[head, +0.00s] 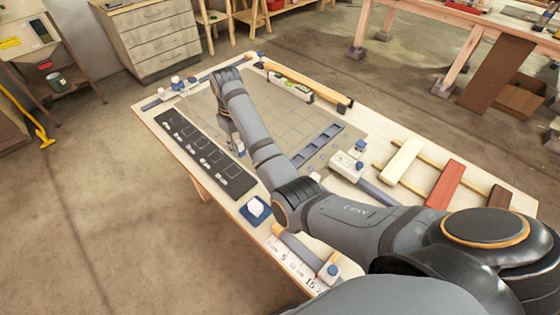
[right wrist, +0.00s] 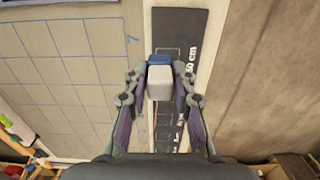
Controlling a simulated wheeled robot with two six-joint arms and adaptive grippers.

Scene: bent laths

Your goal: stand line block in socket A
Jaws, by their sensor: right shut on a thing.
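My right gripper (head: 238,146) is over the long left side of the workbench, beside a dark board. In the right wrist view the gripper (right wrist: 160,90) is shut on a small block, pale grey with a blue end (right wrist: 160,78). I take this to be the line block. It is above the dark board (right wrist: 178,30); whether it touches anything below cannot be told. The dark board (head: 180,128) carries a row of white outlined squares and small marks. No letter A can be read, so socket A cannot be picked out. My left gripper is not in view.
A white block on a blue base (head: 256,208) stands near the board's near end. A slotted blue-grey rail (head: 318,146) lies on the gridded bench top. Laths, including a red one (head: 446,184), lie at the right. White blue-knobbed pieces (head: 346,164) stand near the right edge.

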